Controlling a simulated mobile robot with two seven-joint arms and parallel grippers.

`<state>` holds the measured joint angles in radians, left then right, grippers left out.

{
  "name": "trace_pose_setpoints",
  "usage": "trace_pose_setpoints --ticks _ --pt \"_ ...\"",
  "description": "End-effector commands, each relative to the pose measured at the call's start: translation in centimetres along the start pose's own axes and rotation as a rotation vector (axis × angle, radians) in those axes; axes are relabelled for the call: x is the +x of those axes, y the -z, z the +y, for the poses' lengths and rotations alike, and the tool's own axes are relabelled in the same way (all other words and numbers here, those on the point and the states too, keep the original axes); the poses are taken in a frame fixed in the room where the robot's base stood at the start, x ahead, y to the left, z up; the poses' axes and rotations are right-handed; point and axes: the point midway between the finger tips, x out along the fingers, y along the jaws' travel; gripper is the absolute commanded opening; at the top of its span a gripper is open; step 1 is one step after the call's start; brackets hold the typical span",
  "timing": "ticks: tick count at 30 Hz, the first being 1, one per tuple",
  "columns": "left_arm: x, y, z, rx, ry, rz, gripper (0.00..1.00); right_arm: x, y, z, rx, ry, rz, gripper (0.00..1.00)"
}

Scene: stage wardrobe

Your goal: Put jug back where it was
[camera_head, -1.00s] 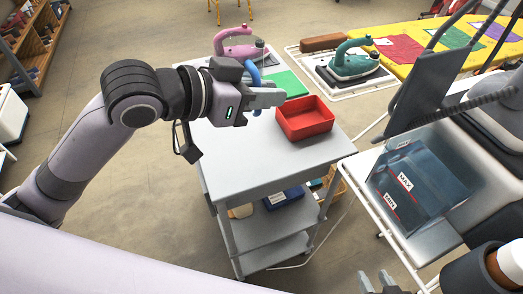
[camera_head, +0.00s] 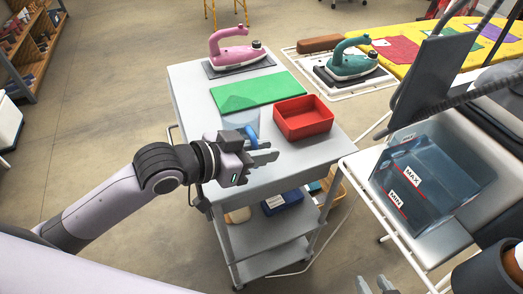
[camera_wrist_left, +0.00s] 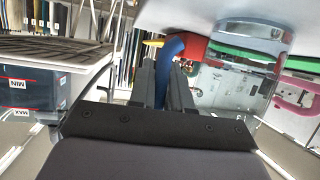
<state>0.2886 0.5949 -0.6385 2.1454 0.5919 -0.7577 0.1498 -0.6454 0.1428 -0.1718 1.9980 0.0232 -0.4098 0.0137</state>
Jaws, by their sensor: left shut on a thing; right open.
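The jug (camera_head: 236,119) is clear, with a blue handle (camera_head: 252,130). My left gripper (camera_head: 265,154) is shut on that handle, at the front part of the grey cart top (camera_head: 283,171). In the left wrist view the handle (camera_wrist_left: 174,68) sits between the two fingers, and the clear jug body (camera_wrist_left: 238,75) is beyond them. I cannot tell whether the jug's base touches the cart; the gripper partly hides it. My right gripper (camera_head: 374,286) shows only at the bottom edge of the head view, open and empty.
A green mat (camera_head: 262,91) lies behind the jug, and a red tray (camera_head: 303,130) stands to its right. A pink iron (camera_head: 236,57) is at the back of the cart. A water tank (camera_head: 425,185) marked MIN and MAX stands at the right. A teal iron (camera_head: 352,66) is behind.

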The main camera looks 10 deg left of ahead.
Motion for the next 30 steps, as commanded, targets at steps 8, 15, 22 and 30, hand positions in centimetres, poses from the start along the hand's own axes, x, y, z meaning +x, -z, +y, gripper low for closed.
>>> trace_pose_setpoints --ticks 8,15,22,30 --pt "0.1 -0.1 0.0 0.001 0.0 0.003 0.0 0.0 0.2 -0.1 -0.001 0.002 0.005 0.43" --pt "0.1 -0.2 0.0 -0.001 -0.001 0.001 0.43 0.0 0.1 0.0 -0.004 0.002 0.004 0.43" --pt "0.0 0.0 0.0 0.0 0.0 0.001 0.43 0.1 0.0 0.1 -0.005 0.001 0.001 0.43" --pt "-3.2 0.1 0.0 0.001 0.0 -0.002 0.43 -0.1 0.1 0.2 -0.006 -0.002 0.001 0.43"
